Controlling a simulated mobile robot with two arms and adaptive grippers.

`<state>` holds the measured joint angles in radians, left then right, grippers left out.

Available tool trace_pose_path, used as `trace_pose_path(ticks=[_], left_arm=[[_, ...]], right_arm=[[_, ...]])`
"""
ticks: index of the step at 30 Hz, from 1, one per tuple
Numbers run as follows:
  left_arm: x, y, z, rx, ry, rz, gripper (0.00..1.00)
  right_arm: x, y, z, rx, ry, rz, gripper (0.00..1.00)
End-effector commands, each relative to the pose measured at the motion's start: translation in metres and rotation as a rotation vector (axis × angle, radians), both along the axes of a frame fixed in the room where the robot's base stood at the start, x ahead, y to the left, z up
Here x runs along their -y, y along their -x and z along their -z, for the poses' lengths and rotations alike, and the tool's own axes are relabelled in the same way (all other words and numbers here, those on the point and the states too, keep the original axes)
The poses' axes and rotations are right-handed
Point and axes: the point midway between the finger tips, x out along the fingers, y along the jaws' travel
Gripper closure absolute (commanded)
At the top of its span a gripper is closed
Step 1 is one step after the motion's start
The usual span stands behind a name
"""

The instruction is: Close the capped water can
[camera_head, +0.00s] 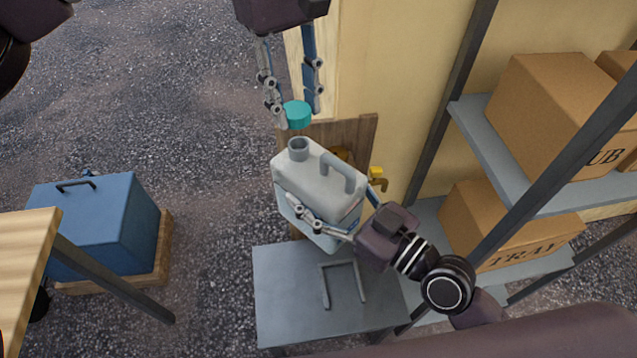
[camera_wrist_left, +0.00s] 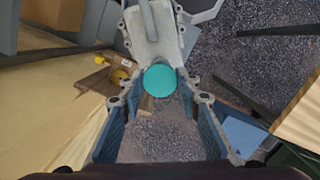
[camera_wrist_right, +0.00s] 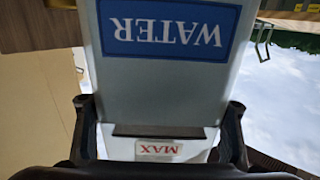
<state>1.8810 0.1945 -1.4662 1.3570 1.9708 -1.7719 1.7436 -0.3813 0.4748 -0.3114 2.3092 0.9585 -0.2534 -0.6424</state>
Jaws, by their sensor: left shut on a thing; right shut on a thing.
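The water can (camera_head: 315,185) is a pale grey jug with a handle and an open round neck (camera_head: 298,149). My right gripper (camera_head: 338,216) is shut on its body, one finger on each side. In the right wrist view the can (camera_wrist_right: 165,85) fills the middle and shows a blue WATER label, upside down. My left gripper (camera_head: 296,114) is shut on the teal cap (camera_head: 297,114) and holds it just above the neck, apart from it. In the left wrist view the round cap (camera_wrist_left: 160,81) sits between the fingertips and hides the neck.
A grey table (camera_head: 290,295) with a raised bracket is below the can. A wooden panel with a yellow tap (camera_head: 377,178) is behind it. Shelves with cardboard boxes (camera_head: 550,110) stand at right. A blue box (camera_head: 95,225) on a pallet is at left.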

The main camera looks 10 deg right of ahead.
Motion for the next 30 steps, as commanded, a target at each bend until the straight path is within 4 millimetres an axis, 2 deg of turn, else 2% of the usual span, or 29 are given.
trace_pose_path(ticks=[1, 12, 30], left_arm=[[-0.001, 0.0, 0.005, -0.001, -0.002, 0.0, 0.79], [-0.001, 0.001, 0.032, 0.0, 0.0, 0.0, 0.79], [0.0, 0.002, 0.033, 0.0, 0.001, 0.0, 0.79]], right_arm=[[0.0, -0.001, -0.006, 0.011, -0.007, 0.003, 0.92], [0.0, -0.001, -0.006, 0.011, -0.007, 0.003, 0.93], [0.0, -0.001, -0.006, 0.011, -0.007, 0.003, 0.93]])
